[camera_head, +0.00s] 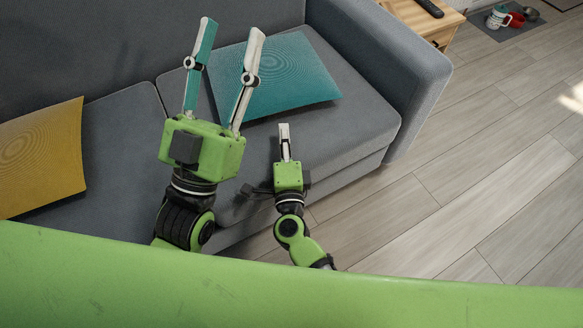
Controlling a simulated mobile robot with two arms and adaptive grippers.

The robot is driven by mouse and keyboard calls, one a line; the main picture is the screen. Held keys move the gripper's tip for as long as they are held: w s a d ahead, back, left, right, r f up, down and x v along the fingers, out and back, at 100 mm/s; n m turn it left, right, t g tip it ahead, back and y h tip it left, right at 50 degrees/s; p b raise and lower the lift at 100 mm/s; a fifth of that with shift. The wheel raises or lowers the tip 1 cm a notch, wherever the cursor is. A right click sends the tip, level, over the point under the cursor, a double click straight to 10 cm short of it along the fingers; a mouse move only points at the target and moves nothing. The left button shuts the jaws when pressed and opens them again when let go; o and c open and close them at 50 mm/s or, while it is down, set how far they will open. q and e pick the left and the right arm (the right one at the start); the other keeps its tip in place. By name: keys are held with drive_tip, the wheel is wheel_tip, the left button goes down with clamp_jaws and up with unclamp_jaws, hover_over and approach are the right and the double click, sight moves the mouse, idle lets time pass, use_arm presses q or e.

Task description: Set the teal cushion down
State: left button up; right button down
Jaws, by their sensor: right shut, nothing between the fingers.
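The teal cushion (297,76) lies on the grey sofa's seat, close to the right armrest, with its printed face up. My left gripper (232,27) is open, its two fingers spread wide. Its right finger crosses in front of the cushion's left part and hides some of it. No cushion shows pinched between these fingers; whether a finger touches the cushion I cannot tell. My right gripper (284,128) is shut and empty, at the sofa's front edge just below the cushion in the picture.
The grey sofa (118,150) also holds a yellow cushion (42,155) at the left. A wooden side table (425,18) with a dark remote (429,8) stands beyond the right armrest. The wooden floor (470,160) at right is clear.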

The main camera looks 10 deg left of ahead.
drive_tip(key=s, duration=0.3)
drive_tip(key=s+d+p, duration=0.1)
drive_tip(key=s, duration=0.4)
drive_tip(key=shift+s+d+p, duration=0.25)
drive_tip(key=shift+s+p, duration=0.1)
use_arm(q)
drive_tip(key=w+f+g+y, duration=0.1)
drive_tip(key=w+f+g, duration=0.3)
drive_tip(key=f, duration=0.5)
drive_tip(key=shift+w+g+y, duration=0.35)
drive_tip(key=shift+g+y, duration=0.05)
drive_tip(key=shift+g, duration=0.3)
use_arm(e)
drive_tip(key=shift+s+d, duration=0.1)
drive_tip(key=shift+s, duration=0.35)
